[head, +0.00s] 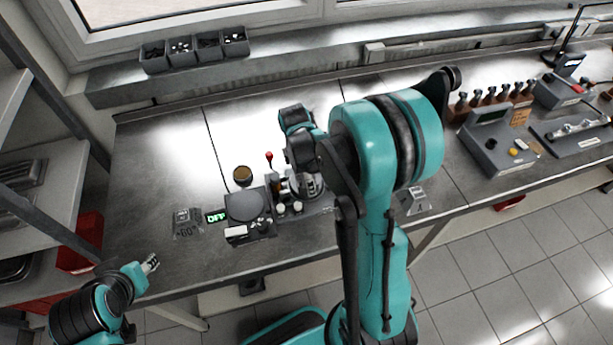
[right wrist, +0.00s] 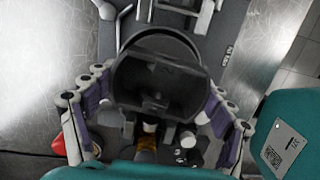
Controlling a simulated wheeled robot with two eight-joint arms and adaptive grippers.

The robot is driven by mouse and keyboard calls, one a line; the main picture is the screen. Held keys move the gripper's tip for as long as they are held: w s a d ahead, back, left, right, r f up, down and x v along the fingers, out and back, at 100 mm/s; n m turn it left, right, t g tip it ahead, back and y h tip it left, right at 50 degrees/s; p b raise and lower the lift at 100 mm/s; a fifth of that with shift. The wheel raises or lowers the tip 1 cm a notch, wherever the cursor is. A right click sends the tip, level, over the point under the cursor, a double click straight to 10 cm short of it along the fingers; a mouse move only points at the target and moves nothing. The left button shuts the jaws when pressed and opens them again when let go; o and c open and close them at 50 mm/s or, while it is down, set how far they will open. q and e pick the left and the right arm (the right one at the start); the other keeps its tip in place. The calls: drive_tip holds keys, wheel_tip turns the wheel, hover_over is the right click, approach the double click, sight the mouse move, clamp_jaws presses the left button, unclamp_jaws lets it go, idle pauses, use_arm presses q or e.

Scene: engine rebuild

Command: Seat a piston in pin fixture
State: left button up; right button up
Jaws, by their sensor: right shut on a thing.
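My right gripper (right wrist: 155,125) is shut on a dark grey piston (right wrist: 160,75), with its jointed fingers on either side of it in the right wrist view. The hollow, open side of the piston faces the camera. In the head view, the right arm covers much of the gripper and piston, which are over the pin fixture (head: 284,208) at the bench's middle. A grey fixture base also shows past the piston in the right wrist view (right wrist: 232,25). Whether the piston touches its seat cannot be told. My left gripper (head: 150,263) is at the bench's front left edge, apart from everything; its jaw gap is too small to read.
A heater plate (head: 245,205) with a green OFF display (head: 217,217) stands left of the fixture. A red-knobbed lever (head: 269,156) and a brown round cup (head: 242,175) are close behind. A grey console (head: 497,143) stands at right.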

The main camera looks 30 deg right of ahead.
drive_tip(key=shift+f+b, duration=0.4)
drive_tip(key=shift+f, duration=0.1)
idle(0.6)
drive_tip(key=o, duration=1.5)
drive_tip(key=shift+c, duration=0.2)
drive_tip(key=shift+r, duration=0.1)
drive_tip(key=shift+r+p, duration=2.2)
drive_tip(key=shift+r, duration=0.9)
